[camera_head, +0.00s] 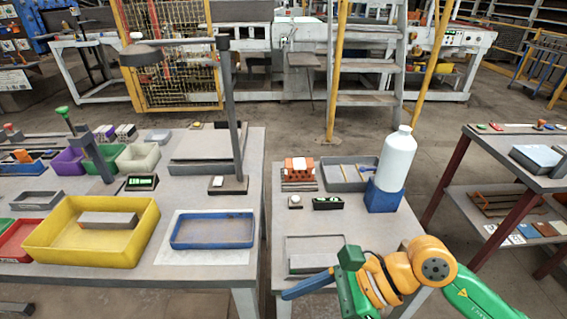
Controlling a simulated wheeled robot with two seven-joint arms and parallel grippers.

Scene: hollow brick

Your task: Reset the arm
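My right arm comes in from the lower right with green and orange links. Its end, with a green block and a blue elongated part, is my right gripper (308,285), low over the front of the right table (262,200). Separate fingertips cannot be made out, so its opening and any grip are unclear. My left gripper is not in view. An orange-red hollow brick (299,166) stands at the back left of the right table, apart from my gripper. A grey tray (316,241) with a grey block (312,262) lies just behind my gripper.
A white bottle (397,160) stands in a blue holder (384,198). A grey tray with tools (345,185) is beside it. On the left table are a yellow bin (62,246), a blue tray (212,245) and a tall dark post (231,110). A narrow gap separates the tables.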

